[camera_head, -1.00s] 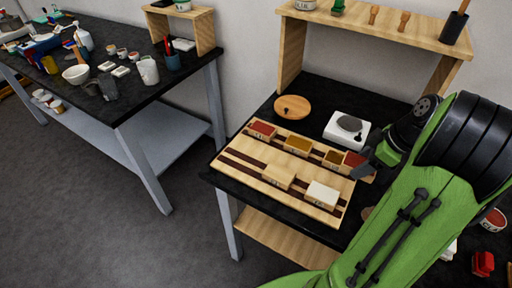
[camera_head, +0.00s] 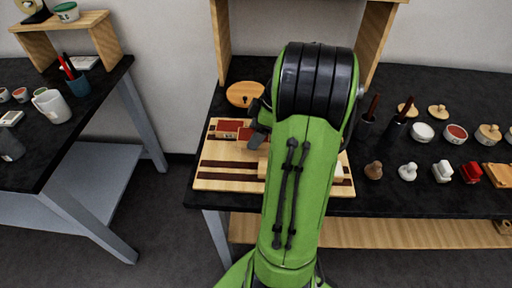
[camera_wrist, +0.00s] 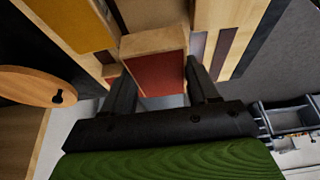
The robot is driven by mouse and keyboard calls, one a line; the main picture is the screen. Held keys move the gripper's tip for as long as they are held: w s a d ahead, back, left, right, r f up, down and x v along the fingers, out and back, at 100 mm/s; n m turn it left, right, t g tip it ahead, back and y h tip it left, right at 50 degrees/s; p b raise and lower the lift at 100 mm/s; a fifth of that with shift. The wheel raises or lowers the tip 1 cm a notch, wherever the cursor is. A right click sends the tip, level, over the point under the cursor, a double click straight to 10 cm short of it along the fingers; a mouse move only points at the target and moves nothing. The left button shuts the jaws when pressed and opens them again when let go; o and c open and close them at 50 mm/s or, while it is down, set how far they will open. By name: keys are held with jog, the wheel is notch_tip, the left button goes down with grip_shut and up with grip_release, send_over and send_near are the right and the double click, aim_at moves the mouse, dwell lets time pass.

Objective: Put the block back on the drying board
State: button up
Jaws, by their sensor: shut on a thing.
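My gripper (camera_head: 257,130) is shut on a red-topped wooden block (camera_wrist: 157,75), which sits between its two fingers in the wrist view. The held block's red face also shows beside the gripper in the head view (camera_head: 245,132). It is over the back left part of the striped drying board (camera_head: 222,184); whether it touches the board I cannot tell. Another red block (camera_head: 227,129) sits at the board's back left corner. An ochre block (camera_wrist: 72,22) and a brown block (camera_wrist: 150,12) lie close by in the wrist view. My arm hides the board's middle.
A round wooden lid (camera_head: 243,94) lies behind the board. A pale block (camera_head: 340,173) shows at right past my arm. Stamps, small pots (camera_head: 422,132) and lids fill the bench to the right. Another bench with a mug (camera_head: 52,106) stands left.

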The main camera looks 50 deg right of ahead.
notch_tip(320, 180, down, 4)
jog(key=shift+r+b, duration=0.1)
jog(key=shift+b, duration=0.45)
jog(key=shift+f, duration=0.2)
jog(key=o, duration=0.8)
